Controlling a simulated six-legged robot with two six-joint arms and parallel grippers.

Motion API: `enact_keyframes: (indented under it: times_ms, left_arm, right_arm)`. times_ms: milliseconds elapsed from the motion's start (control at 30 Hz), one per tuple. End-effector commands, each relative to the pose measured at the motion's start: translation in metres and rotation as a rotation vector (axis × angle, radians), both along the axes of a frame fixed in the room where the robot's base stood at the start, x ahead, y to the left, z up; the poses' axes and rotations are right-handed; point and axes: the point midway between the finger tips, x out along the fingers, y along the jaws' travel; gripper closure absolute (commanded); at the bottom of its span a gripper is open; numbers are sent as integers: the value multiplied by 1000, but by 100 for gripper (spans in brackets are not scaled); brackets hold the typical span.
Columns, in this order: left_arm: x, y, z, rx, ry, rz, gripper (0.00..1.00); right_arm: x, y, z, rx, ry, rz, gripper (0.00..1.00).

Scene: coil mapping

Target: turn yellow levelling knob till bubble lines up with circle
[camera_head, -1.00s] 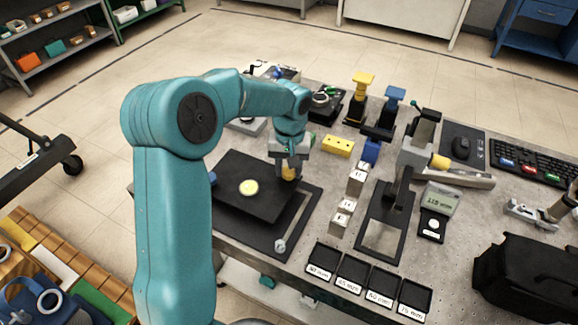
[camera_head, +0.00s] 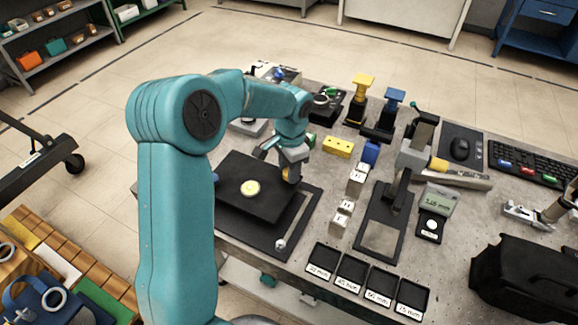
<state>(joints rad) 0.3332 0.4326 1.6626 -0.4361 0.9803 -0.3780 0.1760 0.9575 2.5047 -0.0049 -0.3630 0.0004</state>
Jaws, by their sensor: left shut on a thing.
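The black levelling plate (camera_head: 243,198) sits over a dark base (camera_head: 289,235) at the near left of the bench. A round yellowish bubble level (camera_head: 250,188) is on the plate; the bubble and circle are too small to compare. My left gripper (camera_head: 290,172) reaches down at the plate's back right corner, shut on the yellow levelling knob (camera_head: 290,175), which is mostly hidden by the fingers. A white knob (camera_head: 280,243) shows at the base's front corner, and a blue knob (camera_head: 214,177) at the plate's left edge. My right gripper is not in view.
Small white blocks (camera_head: 342,218) stand right of the base. Several labelled black trays (camera_head: 350,271) line the front edge. A stand (camera_head: 385,225), a display unit (camera_head: 436,202), a yellow block (camera_head: 338,148) and a black bag (camera_head: 530,275) are also on the bench.

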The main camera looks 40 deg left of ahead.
Motion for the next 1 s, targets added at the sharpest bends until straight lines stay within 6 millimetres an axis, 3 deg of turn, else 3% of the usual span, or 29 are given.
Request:
enact_keyframes:
  times_ms: [500, 1000]
  left_arm:
    - [-2, -2, -4, -9, 18, -367, 90]
    - [-2, -2, -6, -11, 21, -454, 91]
  right_arm:
    - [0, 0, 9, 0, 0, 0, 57]
    - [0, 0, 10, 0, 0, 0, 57]
